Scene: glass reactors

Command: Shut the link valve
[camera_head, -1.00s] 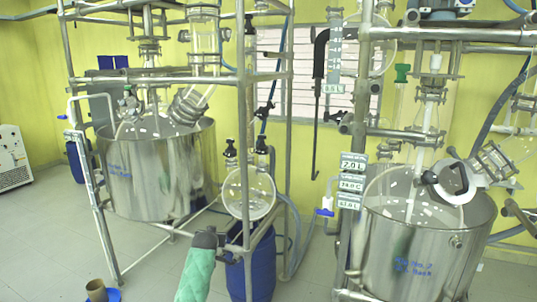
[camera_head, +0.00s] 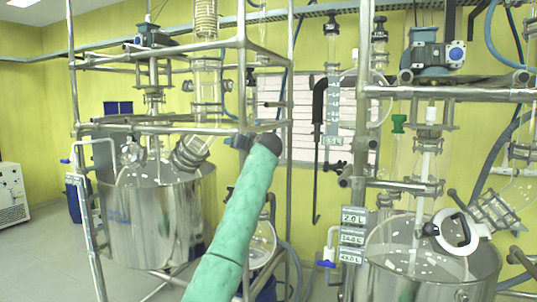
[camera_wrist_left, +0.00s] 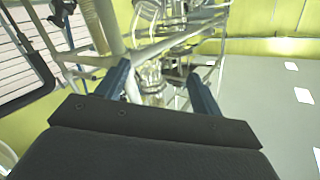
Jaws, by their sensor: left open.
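No label in view names the link valve, so I cannot tell which valve it is. Valves in the head view are a blue-handled one (camera_head: 326,263) low between the reactors and a black-handled one (camera_head: 343,175) on the right frame's post. My left gripper (camera_head: 238,142) is at the left frame's rails, partly hidden behind my wrist. In the left wrist view its jaws (camera_wrist_left: 158,75) are open, with metal rails and glassware beyond them and nothing seen held. My right gripper is not in view.
The left steel reactor (camera_head: 150,225) and the right steel reactor (camera_head: 430,284) stand in pipe frames. A black hooked pipe (camera_head: 317,150) hangs between them. Blue hoses run behind the frames. Grey floor (camera_head: 40,260) is open at left.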

